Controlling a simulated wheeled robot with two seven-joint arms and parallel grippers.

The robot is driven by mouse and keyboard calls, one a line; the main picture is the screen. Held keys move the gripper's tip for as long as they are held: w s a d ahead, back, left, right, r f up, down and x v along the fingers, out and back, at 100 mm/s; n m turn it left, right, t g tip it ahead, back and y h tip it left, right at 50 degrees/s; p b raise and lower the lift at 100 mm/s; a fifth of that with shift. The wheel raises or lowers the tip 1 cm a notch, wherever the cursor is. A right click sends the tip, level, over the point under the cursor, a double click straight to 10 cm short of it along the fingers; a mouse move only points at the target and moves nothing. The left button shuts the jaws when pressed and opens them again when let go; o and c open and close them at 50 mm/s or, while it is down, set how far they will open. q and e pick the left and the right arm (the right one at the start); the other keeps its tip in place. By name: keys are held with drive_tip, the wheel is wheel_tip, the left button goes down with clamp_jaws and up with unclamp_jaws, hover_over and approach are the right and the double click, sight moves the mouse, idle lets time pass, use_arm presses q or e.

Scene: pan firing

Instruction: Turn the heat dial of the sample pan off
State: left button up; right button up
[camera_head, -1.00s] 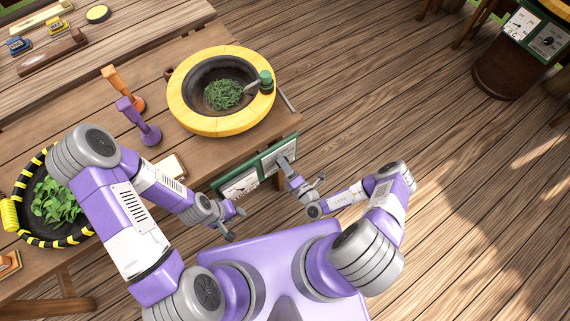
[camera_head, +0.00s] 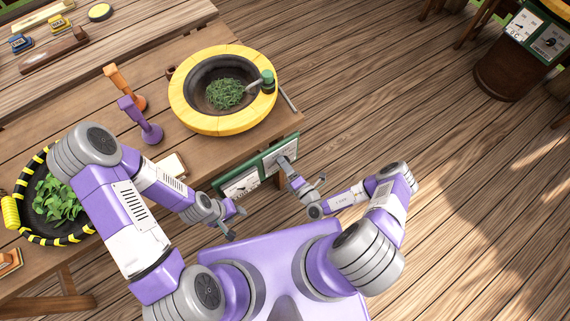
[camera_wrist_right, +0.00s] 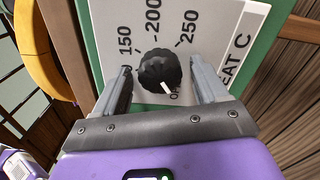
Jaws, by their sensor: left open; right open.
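The black heat dial (camera_wrist_right: 158,70) sits on a white card marked 150, 200 and 250 in the right wrist view. Its white mark points to the lower right, beside a partly hidden label starting with O. My right gripper (camera_wrist_right: 160,80) is open, one finger on each side of the dial; I cannot tell whether they touch it. In the head view my right gripper (camera_head: 284,163) is at the green-framed dial panel (camera_head: 262,162) on the table's edge. My left gripper (camera_head: 232,221) is open and empty. A yellow-rimmed pan (camera_head: 185,112) holds green leaves above the panel.
A black-and-yellow striped pan (camera_head: 12,190) with leaves is at the left. A purple tool (camera_head: 148,130) and an orange tool (camera_head: 130,92) stand on the table (camera_head: 195,150). Another dial panel (camera_head: 537,32) is at the far right. Open floor lies right of the table.

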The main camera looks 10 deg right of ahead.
drive_tip(key=v, duration=0.7)
idle(0.4)
drive_tip(key=s+a+r+n+g+y, duration=0.45)
drive_tip(key=a+n+g+y, duration=0.25)
drive_tip(key=a+n+y, duration=0.3)
drive_tip(key=s+n+g+h, duration=0.3)
drive_tip(key=s+n+g, duration=0.95)
drive_tip(key=n, duration=0.45)
drive_tip(key=d+n+g+h, duration=0.2)
drive_tip(key=d+n+h, duration=0.2)
drive_tip(key=n+h, duration=0.3)
drive_tip(key=w+d+r+n+t+h, duration=0.1)
drive_tip(key=w+r+n+t+h, duration=0.1)
drive_tip(key=w+n+t, duration=0.3)
drive_tip(key=w+n, duration=0.3)
drive_tip(key=n, duration=0.2)
drive_tip(key=shift+d, duration=0.35)
